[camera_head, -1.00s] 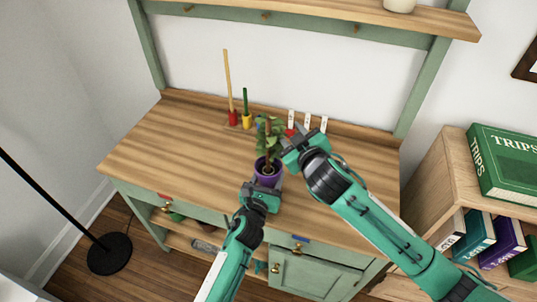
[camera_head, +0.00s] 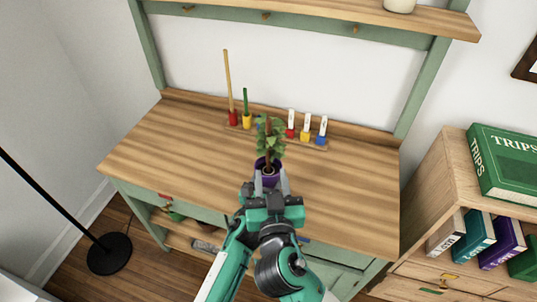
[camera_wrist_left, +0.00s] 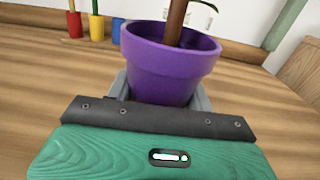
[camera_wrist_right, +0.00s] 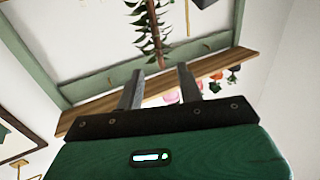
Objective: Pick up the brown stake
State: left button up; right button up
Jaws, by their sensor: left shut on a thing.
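The potted plant has a brown upright stem or stake (camera_wrist_left: 176,22) in its purple pot (camera_wrist_left: 165,68); I cannot tell which of the two it is. In the head view its reddish-brown top (camera_head: 268,124) shows among leaves above the pot (camera_head: 262,163). My left gripper (camera_wrist_left: 163,92) is shut on the pot, which stands upright. In the head view my right gripper hides most of the left one. My right gripper (camera_wrist_right: 158,76) is open and empty, with its fingers apart. In the right wrist view the plant's leafy stem (camera_wrist_right: 152,30) shows beyond its fingertips.
A tall tan stake (camera_head: 228,82) in a red holder and a green stake (camera_head: 246,102) in a yellow holder stand at the back of the workbench (camera_head: 185,155). White labels in red, yellow and blue bases stand right of the plant. The bench's left and right sides are clear.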

send_near(269, 141)
jog(key=w, duration=0.3)
jog(key=shift+w+a, duration=0.2)
jog(key=shift+w, duration=1.35)
jog(key=shift+w+a, duration=0.25)
jog(key=shift+w, duration=1.3)
grip_shut()
